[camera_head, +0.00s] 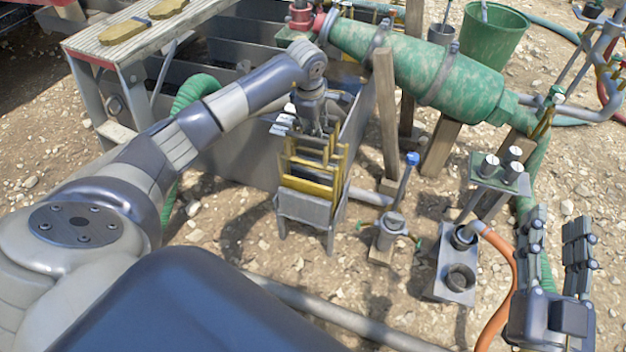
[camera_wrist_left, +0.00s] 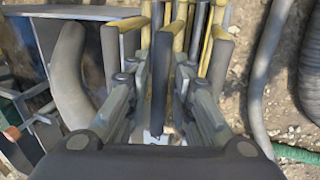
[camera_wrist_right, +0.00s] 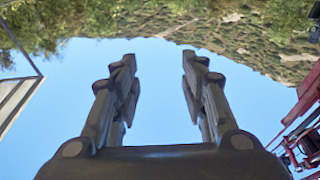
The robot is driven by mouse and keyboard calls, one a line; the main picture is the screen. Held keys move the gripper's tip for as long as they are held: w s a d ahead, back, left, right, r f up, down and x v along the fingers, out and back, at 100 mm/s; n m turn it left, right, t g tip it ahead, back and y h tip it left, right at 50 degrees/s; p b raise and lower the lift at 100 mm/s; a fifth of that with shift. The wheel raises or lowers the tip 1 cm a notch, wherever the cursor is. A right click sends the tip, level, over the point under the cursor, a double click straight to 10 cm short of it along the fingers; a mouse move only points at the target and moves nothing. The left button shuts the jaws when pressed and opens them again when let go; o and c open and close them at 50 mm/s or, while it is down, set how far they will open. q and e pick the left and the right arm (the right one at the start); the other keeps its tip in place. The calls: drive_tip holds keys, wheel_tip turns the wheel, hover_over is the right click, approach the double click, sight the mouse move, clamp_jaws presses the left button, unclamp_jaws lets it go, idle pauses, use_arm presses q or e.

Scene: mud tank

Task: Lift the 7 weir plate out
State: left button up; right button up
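Several weir plates (camera_head: 315,160) with grey faces and yellow edges stand in a grey slotted rack (camera_head: 308,208), in the middle of the head view. My left gripper (camera_head: 312,112) reaches down over the rack from behind. In the left wrist view one upright plate (camera_wrist_left: 159,85) stands between my left fingers (camera_wrist_left: 160,75), which appear shut on it. Other plates (camera_wrist_left: 218,60) stand close on both sides. I cannot read any number, so I cannot tell which plate is the 7. My right gripper (camera_head: 555,245) is open and empty, pointing up; its fingers (camera_wrist_right: 160,70) show only sky between them.
A grey tank (camera_head: 240,155) stands behind the rack. A wooden post (camera_head: 385,115) and a green cone-shaped vessel (camera_head: 420,65) are close on the right. A blue-topped lever (camera_head: 411,160) and a grey block with a round socket (camera_head: 458,278) stand on the stony ground.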

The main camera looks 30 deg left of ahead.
use_arm(q)
drive_tip(key=shift+c, duration=0.2)
clamp_jaws()
drive_tip(key=shift+r, duration=0.15)
